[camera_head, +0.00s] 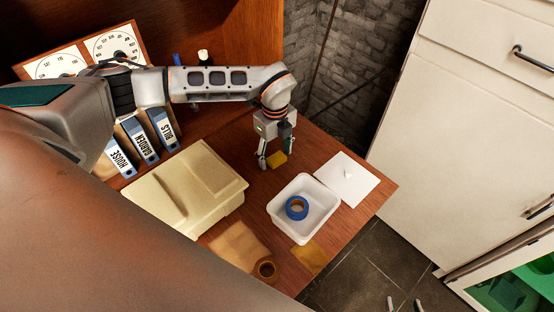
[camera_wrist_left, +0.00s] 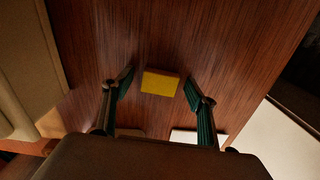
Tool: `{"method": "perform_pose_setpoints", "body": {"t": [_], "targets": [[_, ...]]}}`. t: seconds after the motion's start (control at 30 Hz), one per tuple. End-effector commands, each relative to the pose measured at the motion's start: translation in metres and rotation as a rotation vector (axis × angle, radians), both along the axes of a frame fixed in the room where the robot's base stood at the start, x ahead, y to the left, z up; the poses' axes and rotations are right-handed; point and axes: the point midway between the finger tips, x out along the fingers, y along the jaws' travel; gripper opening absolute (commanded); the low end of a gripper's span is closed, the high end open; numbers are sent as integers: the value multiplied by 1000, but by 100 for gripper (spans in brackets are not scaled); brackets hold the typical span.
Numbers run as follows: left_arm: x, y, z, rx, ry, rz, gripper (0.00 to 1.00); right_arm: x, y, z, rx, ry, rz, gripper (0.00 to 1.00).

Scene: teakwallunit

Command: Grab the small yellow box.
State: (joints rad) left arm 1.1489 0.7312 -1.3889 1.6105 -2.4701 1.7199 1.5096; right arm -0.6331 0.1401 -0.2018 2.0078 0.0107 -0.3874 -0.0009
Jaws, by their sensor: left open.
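The small yellow box (camera_head: 277,159) lies on the wooden desk top, behind the white tray. In the left wrist view the yellow box (camera_wrist_left: 160,83) sits in the gap between the fingertips, with space on both sides. My left gripper (camera_head: 276,156) points down over the box, open, with a finger on either side of it. It also shows in the left wrist view (camera_wrist_left: 159,80). The two fingertips of my right gripper (camera_head: 404,303) show apart at the bottom edge of the head view, over the floor, away from the desk.
A white tray (camera_head: 276,218) holds a blue tape roll (camera_head: 296,207); a white lid (camera_head: 346,180) lies beside it. A beige machine (camera_head: 188,178) and blue binders (camera_head: 140,138) stand to the left. A brown roll (camera_head: 266,269) is near the front edge.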

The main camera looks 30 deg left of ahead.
Motion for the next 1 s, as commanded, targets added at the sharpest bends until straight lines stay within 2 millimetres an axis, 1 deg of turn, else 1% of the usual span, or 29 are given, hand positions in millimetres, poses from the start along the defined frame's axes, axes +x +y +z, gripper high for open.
{"method": "perform_pose_setpoints", "body": {"t": [0.17, 0.2, 0.23, 0.27, 0.3, 0.33, 0.63, 0.77, 0.87, 1.0], "targets": [[1, 0, 1, -1, -2, 0, 58, 0, 0, 1, -1, -1, 0, 40], [1, 0, 1, -1, -2, 0, 52, 0, 0, 1, -1, -1, 0, 40], [1, 0, 1, -1, -2, 0, 45, 0, 0, 1, -1, -1, 0, 40], [1, 0, 1, -1, -2, -1, 37, 0, 0, 1, -1, -1, 0, 40], [1, 0, 1, -1, -2, -1, 26, 0, 0, 1, -1, -1, 0, 40], [1, 0, 1, -1, -2, -1, 23, 0, 0, 1, -1, -1, 0, 40], [1, -1, 1, -1, -2, -1, 23, 1, 0, 1, -1, -1, 0, 40], [1, -1, 5, -1, -3, -1, 23, 1, 0, 2, -1, -2, 0, 40], [1, -1, 12, -2, -5, -2, 23, 2, 0, 4, 1, -5, -1, 40], [2, -1, 32, -2, -7, -2, 23, 3, 0, 9, 3, -9, -2, 40]]}}
